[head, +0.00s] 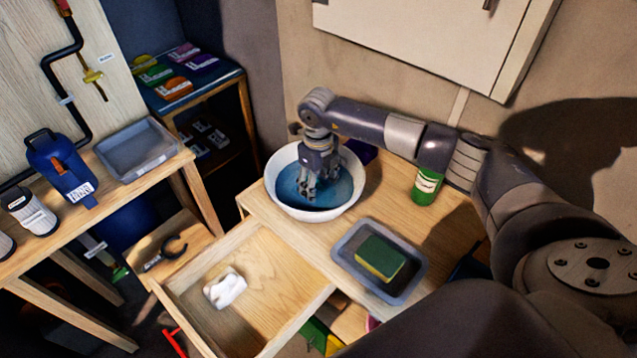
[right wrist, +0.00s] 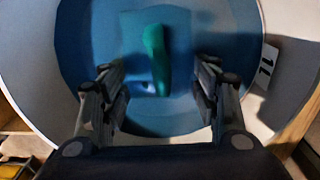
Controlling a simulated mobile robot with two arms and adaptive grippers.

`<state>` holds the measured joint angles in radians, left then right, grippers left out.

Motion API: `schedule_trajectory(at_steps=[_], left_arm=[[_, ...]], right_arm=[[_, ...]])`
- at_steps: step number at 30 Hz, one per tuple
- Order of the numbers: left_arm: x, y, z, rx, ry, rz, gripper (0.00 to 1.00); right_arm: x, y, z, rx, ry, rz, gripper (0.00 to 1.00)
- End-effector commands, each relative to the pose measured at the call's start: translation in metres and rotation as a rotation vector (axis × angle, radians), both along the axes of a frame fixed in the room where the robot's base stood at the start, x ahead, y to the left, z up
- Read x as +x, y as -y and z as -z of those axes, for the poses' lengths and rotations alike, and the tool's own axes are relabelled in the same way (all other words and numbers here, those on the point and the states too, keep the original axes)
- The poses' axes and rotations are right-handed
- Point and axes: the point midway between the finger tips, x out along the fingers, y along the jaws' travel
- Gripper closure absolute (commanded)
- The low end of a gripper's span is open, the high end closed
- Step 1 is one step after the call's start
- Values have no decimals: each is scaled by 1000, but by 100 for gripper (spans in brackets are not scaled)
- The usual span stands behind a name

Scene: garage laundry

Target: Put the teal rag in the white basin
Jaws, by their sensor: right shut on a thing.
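The white basin (head: 318,215) stands on the wooden table and holds blue water. My right gripper (head: 308,194) points down inside the basin's rim, over the water. In the right wrist view my right gripper (right wrist: 161,92) has its fingers either side of the teal rag (right wrist: 157,58), a narrow green-teal strip, and is shut on it. The basin (right wrist: 38,70) surrounds it there. Whether the rag touches the water is unclear. In the head view the rag is hidden by the gripper. My left gripper is not in view.
A grey tray (head: 345,262) with a green-and-yellow sponge (head: 381,257) is at the table's front right. A green can (head: 426,187) stands right of the basin, below my arm. An open drawer (head: 262,268) holds a white crumpled thing (head: 225,289). A shelf (head: 215,84) stands behind left.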

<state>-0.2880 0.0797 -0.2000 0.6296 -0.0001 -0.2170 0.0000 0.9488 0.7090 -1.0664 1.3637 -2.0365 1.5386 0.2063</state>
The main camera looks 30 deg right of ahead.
Motion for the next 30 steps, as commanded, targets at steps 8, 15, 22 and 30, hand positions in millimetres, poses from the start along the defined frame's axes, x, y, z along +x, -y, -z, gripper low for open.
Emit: schedule_trajectory(at_steps=[8, 15, 22, 30], left_arm=[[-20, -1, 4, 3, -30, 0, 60], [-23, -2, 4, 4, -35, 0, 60], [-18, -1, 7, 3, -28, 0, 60], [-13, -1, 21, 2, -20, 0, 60]], right_arm=[[0, 0, 2, 0, -1, 0, 24], [0, 0, 2, 0, -1, 0, 24], [1, 1, -17, 0, 3, 1, 24], [1, 0, -75, -2, 5, 0, 24]])
